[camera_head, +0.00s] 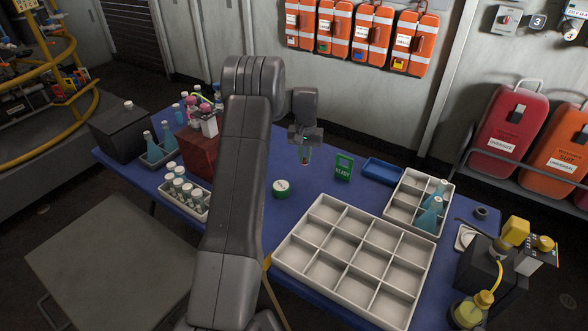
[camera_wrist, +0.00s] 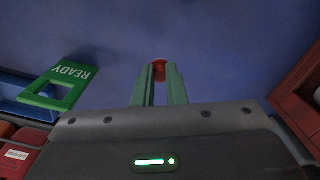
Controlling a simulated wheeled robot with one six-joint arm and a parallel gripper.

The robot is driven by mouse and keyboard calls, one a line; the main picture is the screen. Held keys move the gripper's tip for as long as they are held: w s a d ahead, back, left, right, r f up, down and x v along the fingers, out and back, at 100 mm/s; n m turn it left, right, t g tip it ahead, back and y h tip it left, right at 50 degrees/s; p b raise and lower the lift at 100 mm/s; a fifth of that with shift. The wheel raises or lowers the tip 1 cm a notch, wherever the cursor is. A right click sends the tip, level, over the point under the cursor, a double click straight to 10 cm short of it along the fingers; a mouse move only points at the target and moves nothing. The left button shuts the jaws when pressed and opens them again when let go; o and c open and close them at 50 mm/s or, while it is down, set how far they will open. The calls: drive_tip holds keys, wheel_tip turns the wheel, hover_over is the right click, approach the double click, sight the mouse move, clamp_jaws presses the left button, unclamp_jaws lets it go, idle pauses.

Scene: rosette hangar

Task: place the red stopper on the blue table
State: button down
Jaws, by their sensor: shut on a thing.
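The red stopper (camera_wrist: 159,70) is a small round red thing held between the tips of my gripper (camera_wrist: 159,84) in the wrist view. My gripper's green fingers are shut on it. In the head view my gripper (camera_head: 304,156) points down over the blue table (camera_head: 262,222), and a bit of red shows at its tips. The blue tabletop fills the background in the wrist view. I cannot tell whether the stopper touches the table or is just above it.
A green READY sign (camera_head: 344,166) stands right of my gripper. A green-and-white round thing (camera_head: 281,187) lies nearer. A dark red box (camera_head: 199,155) is left, a blue tray (camera_head: 382,171) right, and a large divided tray (camera_head: 290,262) in front. Bare tabletop surrounds my gripper.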

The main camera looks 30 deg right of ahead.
sight(304, 162)
wheel_tip(304, 162, down, 6)
drive_tip(key=shift+r, duration=0.2)
drive_tip(key=c, duration=1.3)
unclamp_jaws()
wheel_tip(304, 162, up, 12)
drive_tip(key=shift+r, duration=0.1)
